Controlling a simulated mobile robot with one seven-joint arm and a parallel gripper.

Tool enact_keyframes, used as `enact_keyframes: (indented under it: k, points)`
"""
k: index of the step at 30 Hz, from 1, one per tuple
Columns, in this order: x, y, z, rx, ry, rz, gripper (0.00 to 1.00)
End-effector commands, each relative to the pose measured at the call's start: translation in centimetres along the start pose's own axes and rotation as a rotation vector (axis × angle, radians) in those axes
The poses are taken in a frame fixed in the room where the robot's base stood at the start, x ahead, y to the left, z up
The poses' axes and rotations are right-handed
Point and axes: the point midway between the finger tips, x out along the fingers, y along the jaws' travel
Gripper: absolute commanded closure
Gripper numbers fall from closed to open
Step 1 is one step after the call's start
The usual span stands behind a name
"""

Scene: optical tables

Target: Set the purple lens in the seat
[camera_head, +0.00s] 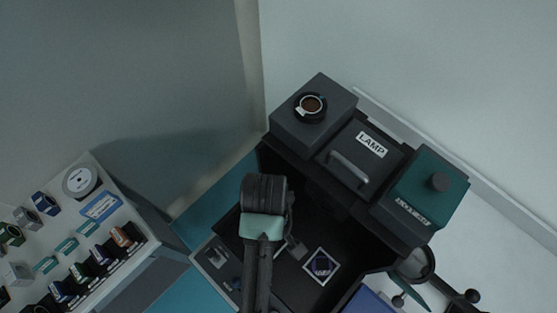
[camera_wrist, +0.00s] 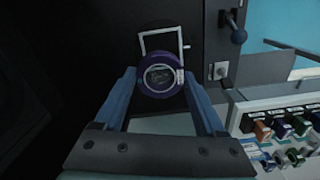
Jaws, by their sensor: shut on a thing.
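The purple lens (camera_wrist: 158,90), a round disc with a purple rim and a clear centre, sits between the fingertips of my gripper (camera_wrist: 159,77) in the wrist view. The gripper is shut on it. A white square outline (camera_wrist: 162,33) on a dark surface marks what looks like the seat; the lens overlaps its lower part in this view. In the head view the white square (camera_head: 306,268) has a purple patch inside; I cannot tell if this is the lens. My arm largely hides the gripper there. The gap between lens and seat cannot be judged.
A rack (camera_head: 90,212) of coloured parts is at left.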

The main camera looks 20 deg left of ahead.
Motion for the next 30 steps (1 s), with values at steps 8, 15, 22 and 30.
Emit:
enact_keyframes:
  k: [8, 15, 22, 30]
  points:
    - [4.3, -0.6, 0.1, -0.048, -0.003, -0.002, 0.94]
    - [6.8, -0.5, 0.0, -0.045, -0.002, -0.001, 0.94]
    - [9.8, -0.5, 0.0, -0.045, -0.001, 0.0, 0.94]
    - [10.0, -0.5, 0.0, -0.044, 0.001, 0.001, 0.94]
